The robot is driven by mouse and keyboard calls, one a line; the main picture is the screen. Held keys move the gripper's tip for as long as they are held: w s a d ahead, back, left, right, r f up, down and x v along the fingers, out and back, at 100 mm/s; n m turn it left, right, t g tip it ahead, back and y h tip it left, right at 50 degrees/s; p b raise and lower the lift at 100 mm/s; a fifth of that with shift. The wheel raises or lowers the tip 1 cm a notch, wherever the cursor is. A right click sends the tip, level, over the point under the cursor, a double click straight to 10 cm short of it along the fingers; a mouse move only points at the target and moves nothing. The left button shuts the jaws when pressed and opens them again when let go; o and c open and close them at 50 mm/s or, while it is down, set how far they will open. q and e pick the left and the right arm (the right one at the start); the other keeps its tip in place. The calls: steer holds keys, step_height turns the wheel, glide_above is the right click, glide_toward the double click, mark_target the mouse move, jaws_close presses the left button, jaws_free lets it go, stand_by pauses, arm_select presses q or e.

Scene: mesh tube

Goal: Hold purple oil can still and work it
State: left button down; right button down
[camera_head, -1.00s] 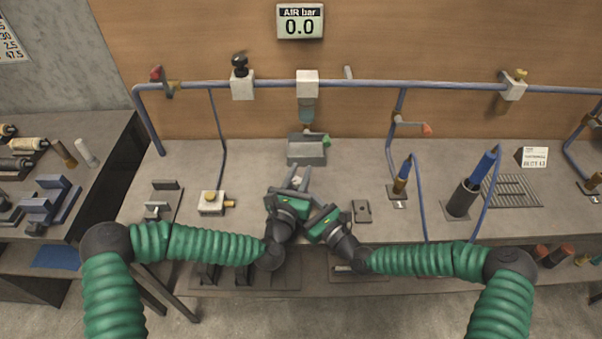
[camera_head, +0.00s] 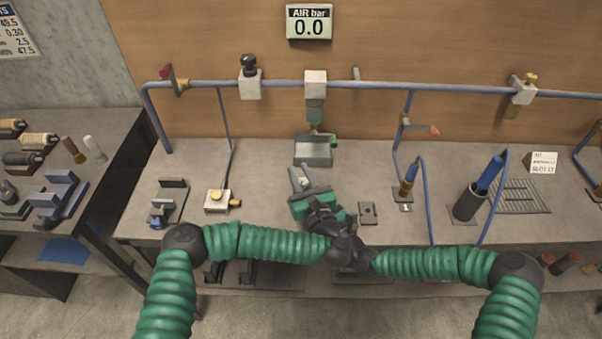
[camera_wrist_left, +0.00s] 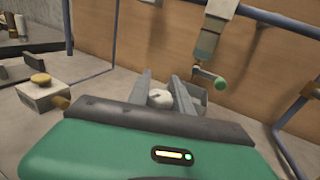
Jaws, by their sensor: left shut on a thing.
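My left gripper (camera_head: 302,182) is above the bench front, its fingers pointing at the back wall. In the left wrist view my left gripper (camera_wrist_left: 158,88) has its two grey fingers on either side of a small pale rounded thing (camera_wrist_left: 160,97), and is shut on it. I see no purple on this thing, and its lower part is hidden by the gripper body. No purple oil can can be made out in either view. My right arm comes in from the right and meets the left wrist; its gripper is hidden or merges with the left one.
A grey open box (camera_head: 314,149) stands behind the gripper, under a pipe outlet with a green-ended lever. A yellow-button box (camera_head: 217,201) is at left, a flat plate (camera_head: 367,212) at right. A black cup (camera_head: 467,203) holds a blue-handled tool. The gauge (camera_head: 308,21) reads 0.0.

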arm_select(q)
steer(key=shift+a, duration=0.2)
steer(key=c, duration=1.1)
jaws_free()
steer(key=shift+d, duration=0.1)
steer(key=shift+c, duration=0.2)
step_height(320, 180, up, 10)
steer(key=shift+f, duration=0.1)
